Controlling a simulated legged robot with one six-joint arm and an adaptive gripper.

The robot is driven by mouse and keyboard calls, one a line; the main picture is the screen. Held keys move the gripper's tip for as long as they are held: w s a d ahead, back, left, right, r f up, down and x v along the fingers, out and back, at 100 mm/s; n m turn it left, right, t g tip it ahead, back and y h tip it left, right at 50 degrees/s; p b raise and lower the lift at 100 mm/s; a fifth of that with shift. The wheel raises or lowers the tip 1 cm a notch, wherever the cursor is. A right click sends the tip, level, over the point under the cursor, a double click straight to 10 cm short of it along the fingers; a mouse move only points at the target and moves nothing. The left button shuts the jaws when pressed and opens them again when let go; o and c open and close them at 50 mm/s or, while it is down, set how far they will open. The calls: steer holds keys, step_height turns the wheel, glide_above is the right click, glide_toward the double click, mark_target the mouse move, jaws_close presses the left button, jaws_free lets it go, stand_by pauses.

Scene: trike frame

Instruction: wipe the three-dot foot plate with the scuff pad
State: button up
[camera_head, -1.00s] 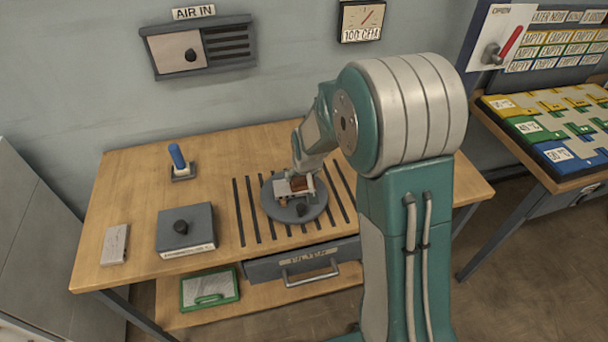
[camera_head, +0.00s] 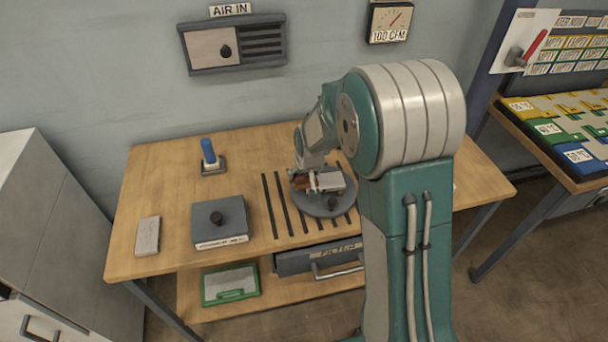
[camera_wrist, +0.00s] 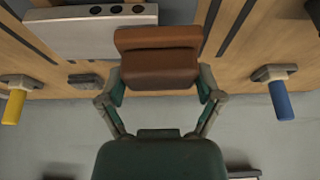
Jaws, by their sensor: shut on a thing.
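The brown scuff pad (camera_wrist: 158,60) is held between the fingers of my gripper (camera_wrist: 160,86), which is shut on it. In the head view the pad (camera_head: 303,183) is at the left end of the grey foot plate (camera_head: 335,181), on a round dark disc (camera_head: 310,208) on the bench. In the wrist view the foot plate (camera_wrist: 80,38) shows three dark dots along its edge, and the pad overlaps its right part. I cannot tell whether the pad touches the plate.
On the wooden bench (camera_head: 160,200) are a blue-handled post (camera_head: 208,153), a grey box with a knob (camera_head: 220,230) and a pale block (camera_head: 148,235). A yellow handle (camera_wrist: 14,107) shows in the wrist view. A filter drawer (camera_head: 300,264) is below.

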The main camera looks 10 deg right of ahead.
step_height(320, 180, up, 2)
steer(key=shift+r, duration=0.1)
steer(key=shift+d+r, duration=0.3)
steer(key=shift+r, duration=0.25)
steer(key=shift+d+r, duration=0.25)
steer(key=shift+r, duration=0.25)
steer(key=shift+a+r, duration=0.1)
steer(key=shift+r, duration=0.7)
steer(key=shift+a+r, duration=0.2)
steer(key=shift+r, duration=0.25)
steer(key=shift+a+r, duration=0.2)
steer(key=shift+r, duration=0.25)
steer(key=shift+d, duration=0.15)
steer(key=shift+d, duration=0.2)
